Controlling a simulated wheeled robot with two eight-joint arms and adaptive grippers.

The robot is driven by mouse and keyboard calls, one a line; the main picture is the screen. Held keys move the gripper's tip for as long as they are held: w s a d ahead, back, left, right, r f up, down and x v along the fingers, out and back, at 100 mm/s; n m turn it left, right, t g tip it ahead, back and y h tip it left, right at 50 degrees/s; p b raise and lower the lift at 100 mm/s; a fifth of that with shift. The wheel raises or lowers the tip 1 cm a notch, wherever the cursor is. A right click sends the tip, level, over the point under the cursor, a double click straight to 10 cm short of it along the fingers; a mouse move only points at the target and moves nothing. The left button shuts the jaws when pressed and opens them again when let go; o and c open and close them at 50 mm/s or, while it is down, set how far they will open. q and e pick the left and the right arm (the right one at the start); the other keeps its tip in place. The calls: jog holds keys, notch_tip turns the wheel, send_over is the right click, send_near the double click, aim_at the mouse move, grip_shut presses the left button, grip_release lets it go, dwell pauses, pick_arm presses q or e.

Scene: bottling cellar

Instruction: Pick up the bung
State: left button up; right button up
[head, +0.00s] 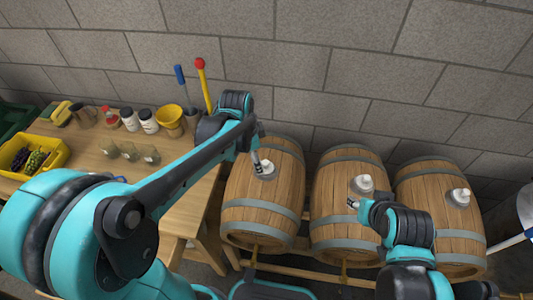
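Three wooden barrels lie side by side on a low rack, each with a pale bung on top. The left barrel (262,205) has its bung (268,168) right beside my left gripper (257,165); I cannot tell whether the two touch. The middle barrel (335,230) has its bung (363,183) just above my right gripper (352,203) in the picture, with a small gap seen between them. The right barrel (445,215) has its bung (460,196) with no gripper near. Both grippers are too small to tell open from shut.
A wooden table (85,160) at left holds a yellow crate (50,145) with dark grapes, glasses, jars and a yellow bucket (170,115). Two long-handled tools stand behind it. A block wall closes the back. A white object is cut off at the right edge.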

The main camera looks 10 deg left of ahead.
aim_at(265, 162)
pick_arm(q)
jog(key=w+m, duration=0.1)
jog(key=d+m+g+p, duration=0.1)
jog(key=w+m+p, duration=0.1)
jog(key=shift+w+d+f, duration=0.2)
jog(key=shift+w+f, duration=0.15)
jog(key=shift+m, duration=0.3)
jog(key=f, duration=0.2)
jog(key=d+f+b, duration=0.1)
jog(key=f, duration=0.2)
jog(key=w+f, duration=0.1)
jog(key=f, duration=0.1)
jog(key=shift+d+f, duration=0.2)
jog(key=shift+f, duration=0.1)
jog(key=shift+s, duration=0.1)
pick_arm(e)
notch_tip(265, 162, up, 2)
jog(key=shift+s+r, duration=0.1)
jog(key=shift+r, duration=0.05)
pick_arm(q)
jog(key=shift+r, duration=0.1)
jog(key=c, duration=1.2)
